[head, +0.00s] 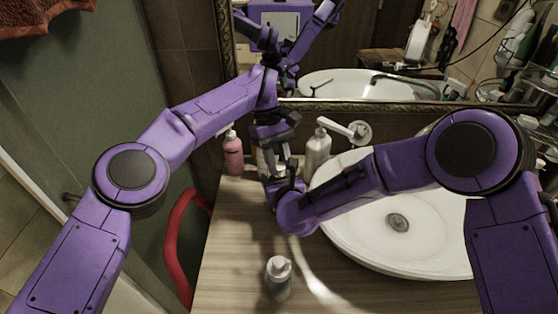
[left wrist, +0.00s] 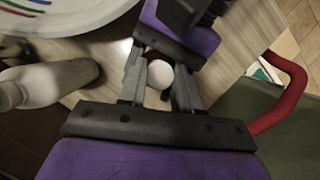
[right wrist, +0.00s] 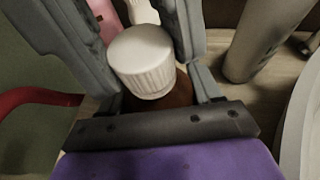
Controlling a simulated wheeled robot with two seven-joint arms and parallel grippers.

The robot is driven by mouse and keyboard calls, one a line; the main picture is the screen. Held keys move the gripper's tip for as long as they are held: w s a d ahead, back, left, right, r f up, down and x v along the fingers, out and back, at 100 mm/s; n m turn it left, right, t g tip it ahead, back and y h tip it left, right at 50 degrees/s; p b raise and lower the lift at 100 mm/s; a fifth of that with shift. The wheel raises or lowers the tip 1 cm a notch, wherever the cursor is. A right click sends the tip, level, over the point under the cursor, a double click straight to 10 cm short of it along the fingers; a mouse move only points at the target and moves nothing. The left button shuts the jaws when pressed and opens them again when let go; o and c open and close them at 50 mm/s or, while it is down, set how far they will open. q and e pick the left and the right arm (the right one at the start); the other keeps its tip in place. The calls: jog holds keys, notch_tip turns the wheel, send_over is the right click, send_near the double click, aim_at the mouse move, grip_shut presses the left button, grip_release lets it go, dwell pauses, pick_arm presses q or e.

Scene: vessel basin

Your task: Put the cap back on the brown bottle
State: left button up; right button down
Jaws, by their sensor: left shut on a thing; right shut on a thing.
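The white ribbed cap (right wrist: 142,62) sits right over the brown bottle (right wrist: 176,93) in the right wrist view. Whether it is seated or only just above the neck cannot be told. The cap also shows as a white round top (left wrist: 159,74) between the fingers in the left wrist view. My left gripper (head: 274,150) is shut on the cap from above. My right gripper (head: 270,178) is lower, shut on the brown bottle, with its fingers on either side of it (right wrist: 130,45). In the head view the grippers hide most of the bottle.
A pink bottle (head: 233,155) stands at the back left. A white pump bottle (head: 317,152) stands close on the right, before the basin (head: 430,240). A small white-topped bottle (head: 279,277) stands at the front. The counter (head: 235,230) between is clear.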

pick_arm(q)
jog(key=shift+a, duration=0.15)
jog(key=o, duration=1)
jog(key=shift+r, duration=2.3)
